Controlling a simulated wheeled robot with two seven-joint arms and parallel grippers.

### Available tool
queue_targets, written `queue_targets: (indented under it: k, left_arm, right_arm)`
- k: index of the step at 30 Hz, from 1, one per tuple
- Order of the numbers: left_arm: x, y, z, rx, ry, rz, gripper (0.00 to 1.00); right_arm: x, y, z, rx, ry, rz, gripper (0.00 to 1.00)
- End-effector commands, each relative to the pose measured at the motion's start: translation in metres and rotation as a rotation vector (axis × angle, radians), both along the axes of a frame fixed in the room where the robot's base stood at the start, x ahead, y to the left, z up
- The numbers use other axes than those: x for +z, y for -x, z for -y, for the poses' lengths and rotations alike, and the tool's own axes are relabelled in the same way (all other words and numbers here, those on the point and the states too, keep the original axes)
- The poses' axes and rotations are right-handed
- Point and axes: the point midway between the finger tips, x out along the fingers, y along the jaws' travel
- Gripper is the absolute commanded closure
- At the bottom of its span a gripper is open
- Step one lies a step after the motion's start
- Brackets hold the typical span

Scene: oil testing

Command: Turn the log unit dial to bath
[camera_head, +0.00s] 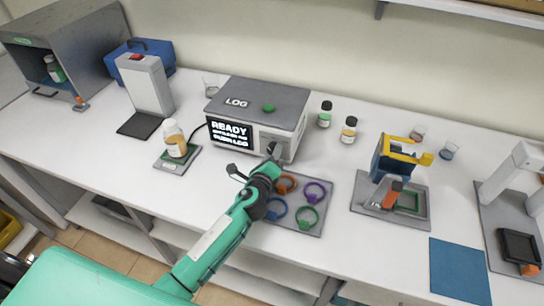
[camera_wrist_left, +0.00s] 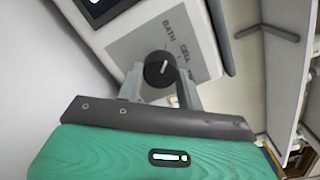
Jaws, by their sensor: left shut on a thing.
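The log unit (camera_head: 258,110) is a grey and white box marked LOG, with a lit screen (camera_head: 230,134) reading READY. Its dial (camera_wrist_left: 160,70) shows in the left wrist view as a round black knob with a white pointer line, on a grey panel (camera_wrist_left: 150,38) lettered BATH and CELL. My left gripper (camera_head: 272,156) is at the front of the unit; in the left wrist view its fingers (camera_wrist_left: 160,80) stand on either side of the dial, shut on it. My right gripper is not in view.
A tray (camera_head: 322,196) with several coloured rings lies just right of my left arm. A bottle on a small scale (camera_head: 177,163) stands left of the unit. Two small bottles (camera_head: 348,130) stand to its right. A blue mat (camera_head: 459,270) lies front right.

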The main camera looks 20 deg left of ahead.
Motion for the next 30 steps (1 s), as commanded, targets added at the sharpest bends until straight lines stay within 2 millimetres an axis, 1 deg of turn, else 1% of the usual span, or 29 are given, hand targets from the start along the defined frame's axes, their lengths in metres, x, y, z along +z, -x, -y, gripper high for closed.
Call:
queue_targets:
  k: [6, 11, 27, 28, 30]
  left_arm:
    - [-0.0006, 0.0003, -0.0001, 0.001, 0.11, -0.006, 0.86]
    - [-0.0001, 0.0004, -0.0001, 0.001, 0.155, -0.007, 0.86]
    - [0.0001, 0.0003, -0.0001, 0.001, 0.178, -0.008, 0.86]
    - [0.0001, 0.0003, -0.0001, 0.001, 0.178, -0.008, 0.57]
    - [0.0002, 0.0003, 0.0, 0.001, 0.177, -0.007, 0.44]
  right_arm:
    - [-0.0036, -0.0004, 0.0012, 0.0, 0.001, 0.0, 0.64]
    - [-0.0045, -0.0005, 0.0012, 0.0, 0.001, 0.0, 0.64]
    - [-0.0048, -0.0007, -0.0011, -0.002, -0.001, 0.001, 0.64]
    - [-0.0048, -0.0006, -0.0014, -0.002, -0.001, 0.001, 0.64]
    - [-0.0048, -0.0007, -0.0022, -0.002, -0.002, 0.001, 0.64]
